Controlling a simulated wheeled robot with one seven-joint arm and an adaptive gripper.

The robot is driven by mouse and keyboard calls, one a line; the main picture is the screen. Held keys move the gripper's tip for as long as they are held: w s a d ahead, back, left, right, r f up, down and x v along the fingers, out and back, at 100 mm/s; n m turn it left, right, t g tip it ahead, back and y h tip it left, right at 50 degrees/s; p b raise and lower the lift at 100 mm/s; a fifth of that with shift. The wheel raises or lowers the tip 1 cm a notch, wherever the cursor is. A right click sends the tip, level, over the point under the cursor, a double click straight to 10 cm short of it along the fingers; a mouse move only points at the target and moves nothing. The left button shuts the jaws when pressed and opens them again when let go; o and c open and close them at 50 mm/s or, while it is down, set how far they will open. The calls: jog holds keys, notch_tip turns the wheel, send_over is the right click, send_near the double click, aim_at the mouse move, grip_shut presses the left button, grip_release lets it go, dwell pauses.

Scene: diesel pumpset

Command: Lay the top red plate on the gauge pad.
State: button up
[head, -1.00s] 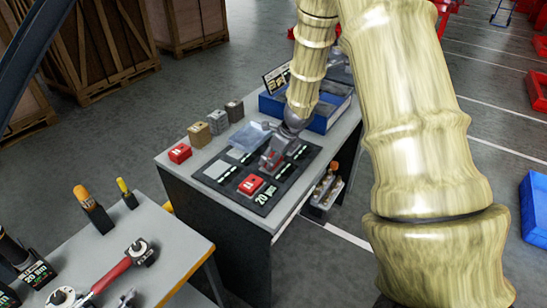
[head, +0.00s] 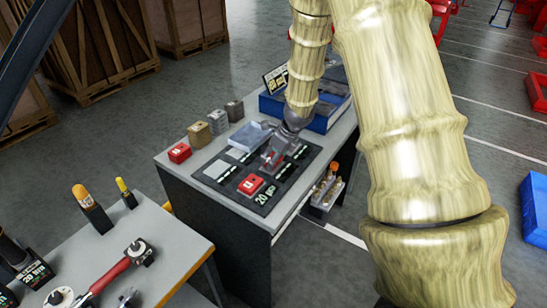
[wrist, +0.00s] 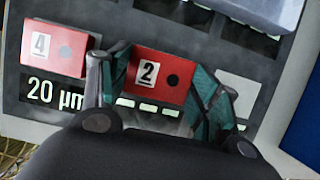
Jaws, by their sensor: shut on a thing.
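My gripper (wrist: 160,92) is shut on a red plate marked 2 (wrist: 160,78), one finger on each side of it. In the head view my gripper (head: 272,158) is low over the dark mat marked 20 µm (head: 228,187). A second red plate, marked 4 (wrist: 55,50), lies on the mat left of the held plate in the wrist view; a red plate (head: 252,185) also shows at the mat's front in the head view. A bare grey square (wrist: 238,88) lies right of the held plate. I cannot tell whether the held plate touches the mat.
A pale translucent box (head: 250,136) sits behind the mat, with a blue bin (head: 325,118) beyond. A tool bench (head: 170,240) stands in front left.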

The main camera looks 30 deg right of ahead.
jog(key=shift+f+b, duration=0.75)
jog(key=shift+b, duration=0.1)
jog(key=o, duration=1.4)
jog(key=shift+r, duration=0.1)
jog(key=v, duration=1.2)
jog(key=shift+r+p, duration=2.3)
jog(key=shift+r, duration=0.65)
